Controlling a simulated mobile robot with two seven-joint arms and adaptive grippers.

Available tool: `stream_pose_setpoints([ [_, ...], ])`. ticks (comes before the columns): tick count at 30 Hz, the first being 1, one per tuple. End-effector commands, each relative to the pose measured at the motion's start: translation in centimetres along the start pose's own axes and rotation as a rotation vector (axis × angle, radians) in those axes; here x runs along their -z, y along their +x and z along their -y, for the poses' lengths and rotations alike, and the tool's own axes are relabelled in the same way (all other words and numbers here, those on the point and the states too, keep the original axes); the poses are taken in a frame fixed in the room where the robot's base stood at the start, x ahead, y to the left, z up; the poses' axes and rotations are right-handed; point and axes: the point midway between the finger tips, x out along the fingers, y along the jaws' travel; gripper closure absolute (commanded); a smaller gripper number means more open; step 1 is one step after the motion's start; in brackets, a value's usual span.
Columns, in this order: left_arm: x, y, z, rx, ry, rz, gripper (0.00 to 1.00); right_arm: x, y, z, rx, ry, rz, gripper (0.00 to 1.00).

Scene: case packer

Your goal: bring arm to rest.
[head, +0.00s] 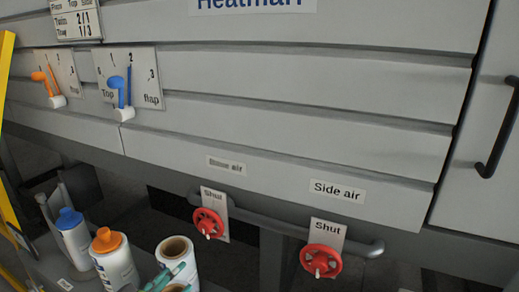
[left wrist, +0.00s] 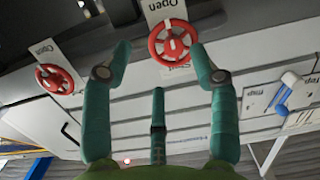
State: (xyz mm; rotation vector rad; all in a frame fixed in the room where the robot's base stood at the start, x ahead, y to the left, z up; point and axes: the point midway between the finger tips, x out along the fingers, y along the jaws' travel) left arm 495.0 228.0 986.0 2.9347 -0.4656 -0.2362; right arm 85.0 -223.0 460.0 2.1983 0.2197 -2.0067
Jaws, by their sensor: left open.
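My left gripper (head: 170,277) shows at the bottom edge of the head view, as teal fingers in front of a white roll. In the left wrist view its three teal fingers (left wrist: 160,66) are spread, with nothing between them. Most of the left arm is out of the head view. In the wrist view, which is roughly upside down, a red valve wheel (left wrist: 172,44) appears beyond the fingertips, and a second red wheel (left wrist: 55,78) is at the left. I cannot see my right gripper.
Two red wheels, one left (head: 208,223) and one at "Side air" (head: 321,261), sit under the grey panel (head: 300,100). An orange lever (head: 43,81) and blue lever (head: 117,83) stick out above. A blue-capped bottle (head: 75,240), orange-capped bottle (head: 116,266) and white roll (head: 178,254) stand bottom left.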

Motion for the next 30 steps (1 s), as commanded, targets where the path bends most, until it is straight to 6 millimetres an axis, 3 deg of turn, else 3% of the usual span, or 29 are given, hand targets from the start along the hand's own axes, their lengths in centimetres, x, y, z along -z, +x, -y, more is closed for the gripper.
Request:
stream_pose_setpoints([
  [6, -10.2, -4.3, -2.8, 0.132, 0.057, 0.413, 0.4, 0.0, 0.0, 0.1, 0.001, 0.0, 0.0, 0.6],
  [9, -13.3, -7.2, -3.7, 0.175, 0.08, 0.585, 0.4, 0.0, 0.0, 0.1, 0.001, 0.0, 0.0, 0.6],
  [15, -17.0, -12.2, -5.1, 0.224, 0.094, 0.837, 0.4, 0.0, 0.0, 0.1, 0.001, 0.001, 0.0, 0.6],
  [24, -19.9, -18.8, -7.2, 0.257, 0.078, 1.126, 0.4, 0.0, 0.0, 0.1, 0.001, 0.0, -0.001, 0.6],
  [30, -24.6, -17.1, -6.0, 0.253, 0.08, 1.142, 0.4, 0.0, 0.0, 0.1, 0.001, 0.0, 0.0, 0.6],
])
